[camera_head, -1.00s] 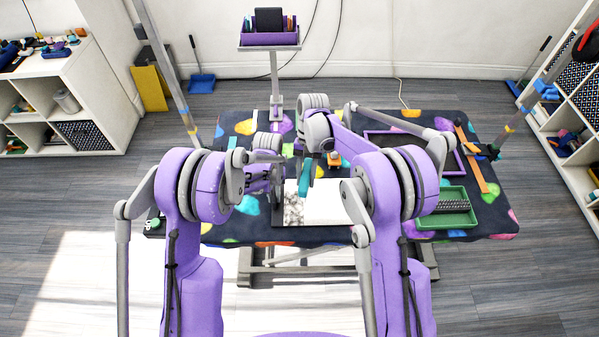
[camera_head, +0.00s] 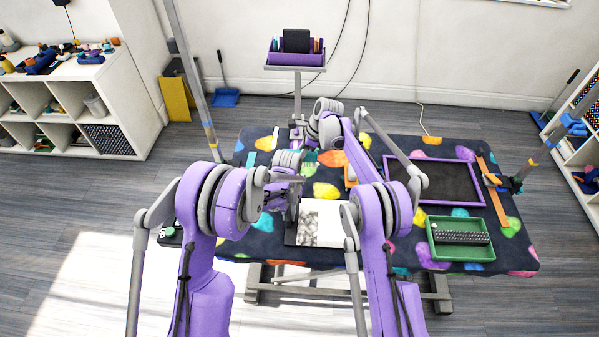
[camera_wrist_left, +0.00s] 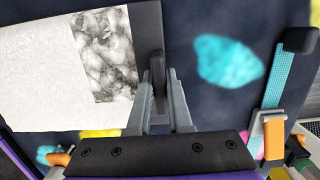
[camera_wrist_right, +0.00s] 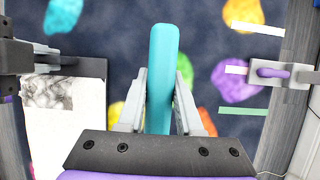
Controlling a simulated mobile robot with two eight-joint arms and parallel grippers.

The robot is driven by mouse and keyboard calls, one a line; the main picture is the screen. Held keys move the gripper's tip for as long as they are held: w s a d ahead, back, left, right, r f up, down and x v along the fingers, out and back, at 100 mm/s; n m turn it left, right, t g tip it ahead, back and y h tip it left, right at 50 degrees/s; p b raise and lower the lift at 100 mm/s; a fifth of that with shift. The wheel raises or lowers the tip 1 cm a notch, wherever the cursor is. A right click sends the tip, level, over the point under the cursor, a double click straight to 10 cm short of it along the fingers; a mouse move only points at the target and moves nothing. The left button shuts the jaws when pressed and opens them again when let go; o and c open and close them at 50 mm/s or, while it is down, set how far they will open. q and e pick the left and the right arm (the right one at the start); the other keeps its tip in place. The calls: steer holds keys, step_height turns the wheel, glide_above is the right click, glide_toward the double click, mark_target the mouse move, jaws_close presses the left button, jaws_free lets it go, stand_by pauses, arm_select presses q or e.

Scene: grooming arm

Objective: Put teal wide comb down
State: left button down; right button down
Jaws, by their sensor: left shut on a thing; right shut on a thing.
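The teal wide comb (camera_wrist_right: 161,70) is in the right wrist view, its long flat teal body standing between the fingers of my right gripper (camera_wrist_right: 159,90), which is shut on it. Whether the comb touches the mat is not clear. In the head view my own arm mostly hides this gripper and the comb. My left gripper (camera_wrist_left: 160,85) is shut on a dark upright grip (camera_wrist_left: 157,68) at the edge of a dark board (camera_wrist_left: 147,30). The board bears a white sheet (camera_wrist_left: 45,70) and a grey mottled patch (camera_wrist_left: 104,50).
The spotted table mat (camera_head: 330,190) has a green tray (camera_head: 460,252) and a purple-framed dark panel (camera_head: 440,182) at right. An orange strap (camera_head: 492,190) lies at the right edge, a teal strap (camera_wrist_left: 275,80) at the left. A purple caddy (camera_head: 296,56) stands behind.

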steer(key=shift+f, duration=3.45)
steer(key=c, duration=0.6)
jaws_free()
steer(key=shift+f, duration=0.15)
